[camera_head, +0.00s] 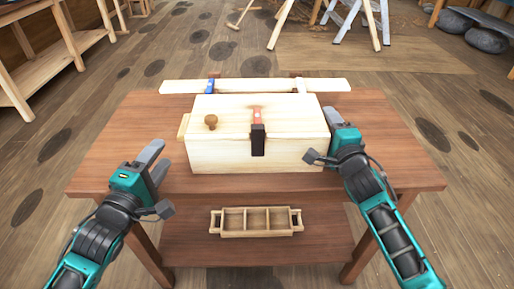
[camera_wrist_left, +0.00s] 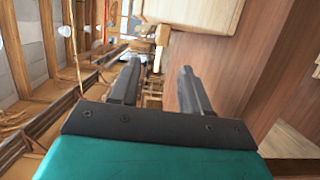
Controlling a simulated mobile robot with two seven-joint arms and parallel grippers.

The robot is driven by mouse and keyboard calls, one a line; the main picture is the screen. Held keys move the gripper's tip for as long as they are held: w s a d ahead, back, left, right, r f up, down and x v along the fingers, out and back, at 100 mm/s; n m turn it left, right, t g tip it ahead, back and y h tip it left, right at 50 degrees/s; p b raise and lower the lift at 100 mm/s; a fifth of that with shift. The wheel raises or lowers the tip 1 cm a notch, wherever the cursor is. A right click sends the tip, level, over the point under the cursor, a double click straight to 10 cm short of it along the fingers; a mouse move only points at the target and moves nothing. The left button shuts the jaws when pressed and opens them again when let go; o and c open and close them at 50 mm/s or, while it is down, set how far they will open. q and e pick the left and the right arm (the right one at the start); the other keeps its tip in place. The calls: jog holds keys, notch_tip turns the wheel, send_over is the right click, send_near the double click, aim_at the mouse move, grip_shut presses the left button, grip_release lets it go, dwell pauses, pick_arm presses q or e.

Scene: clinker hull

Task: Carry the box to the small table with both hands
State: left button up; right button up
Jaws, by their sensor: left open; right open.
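The box also shows at the top of the left wrist view (camera_wrist_left: 205,12). My left gripper (camera_head: 158,174) is open and empty, to the left of the box and apart from it. In the left wrist view its two fingers (camera_wrist_left: 157,88) are spread with nothing between them. My right gripper (camera_head: 325,150) is open at the box's right side; whether it touches is unclear.
A long pale plank (camera_head: 170,87) with a blue-handled tool lies behind the box. A divided wooden tray (camera_head: 256,221) sits on the lower shelf. Sawhorses (camera_head: 372,25) stand at the back, a shelf unit (camera_head: 62,55) at the left. The floor beside the table is clear.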

pick_arm(q)
jog(key=shift+s+a, duration=0.1)
jog(key=shift+s, duration=0.35)
pick_arm(e)
jog(key=shift+s, duration=0.4)
jog(key=s, duration=0.3)
jog(key=s+d, duration=0.1)
jog(key=s, duration=0.7)
jog(key=shift+s+d, duration=0.1)
jog(key=shift+d, duration=0.15)
pick_arm(q)
jog(key=shift+s, duration=0.1)
